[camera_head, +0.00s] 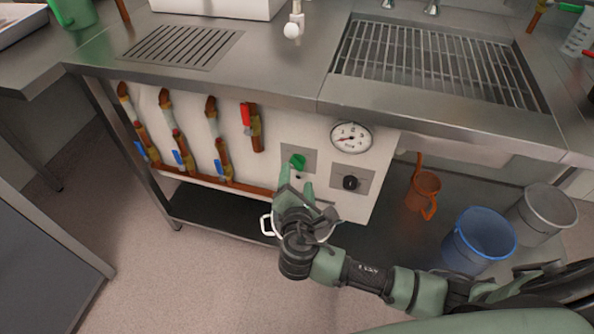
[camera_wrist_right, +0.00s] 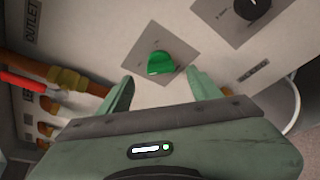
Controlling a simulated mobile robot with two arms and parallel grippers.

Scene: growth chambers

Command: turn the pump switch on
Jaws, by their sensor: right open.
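A green knob (camera_head: 298,161) sits on a grey plate on the white panel under the counter. In the right wrist view the green knob (camera_wrist_right: 160,63) shows between and beyond my fingertips. A black knob (camera_head: 350,183) on a second plate is to its right, and also shows at the top of the wrist view (camera_wrist_right: 252,8). I cannot read which one is labelled as the pump switch. My right gripper (camera_head: 295,186) is open and empty, just below the green knob, with its fingers pointing at the panel (camera_wrist_right: 158,86). My left gripper is not in view.
A pressure gauge (camera_head: 351,137) is above the black knob. Copper pipes with blue-handled valves and a red-handled valve (camera_head: 246,116) are to the left. A blue bucket (camera_head: 480,240), a grey bucket (camera_head: 543,213) and a copper-coloured can (camera_head: 424,190) stand at right.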

